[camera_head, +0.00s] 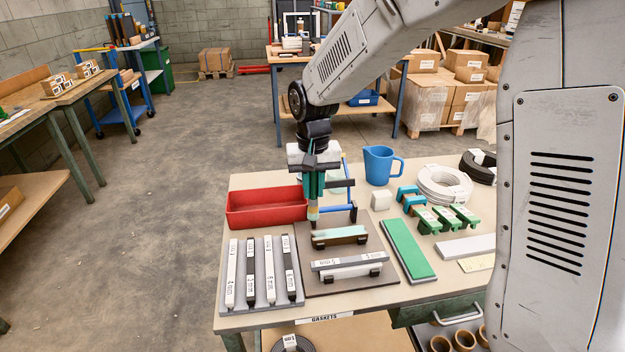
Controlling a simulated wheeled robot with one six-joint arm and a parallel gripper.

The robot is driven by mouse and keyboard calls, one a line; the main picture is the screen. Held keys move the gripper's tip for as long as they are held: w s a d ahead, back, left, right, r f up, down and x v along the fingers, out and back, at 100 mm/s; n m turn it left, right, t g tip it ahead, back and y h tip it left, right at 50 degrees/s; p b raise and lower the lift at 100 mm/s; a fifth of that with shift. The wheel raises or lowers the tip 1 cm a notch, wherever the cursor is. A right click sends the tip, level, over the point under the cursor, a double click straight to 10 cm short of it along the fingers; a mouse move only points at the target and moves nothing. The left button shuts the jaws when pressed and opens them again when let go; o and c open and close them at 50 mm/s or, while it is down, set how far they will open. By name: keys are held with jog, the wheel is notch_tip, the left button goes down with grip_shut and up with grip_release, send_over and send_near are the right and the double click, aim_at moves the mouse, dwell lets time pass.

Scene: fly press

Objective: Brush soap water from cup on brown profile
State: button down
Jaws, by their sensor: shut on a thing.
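My gripper (313,187) is over the table, pointing down, shut on a brush (313,213) whose tip is low, close to the left end of the brown profile. Whether the tip touches the profile is unclear. The brown profile (345,240) lies on black supports on a dark board. A pale cyan film (338,232) covers much of its top. A pale greenish, see-through vessel (334,181), possibly the soap-water cup, is partly hidden behind my gripper.
A red bin (266,208) stands left of the gripper, and a blue jug (380,166) behind right. A grey profile (350,260) lies in front of the brown one. A rack of labelled strips (261,273) is at left, a green pad (407,250) at right. A blue frame (350,190) stands close by.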

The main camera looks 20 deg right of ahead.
jog(key=shift+r, duration=0.95)
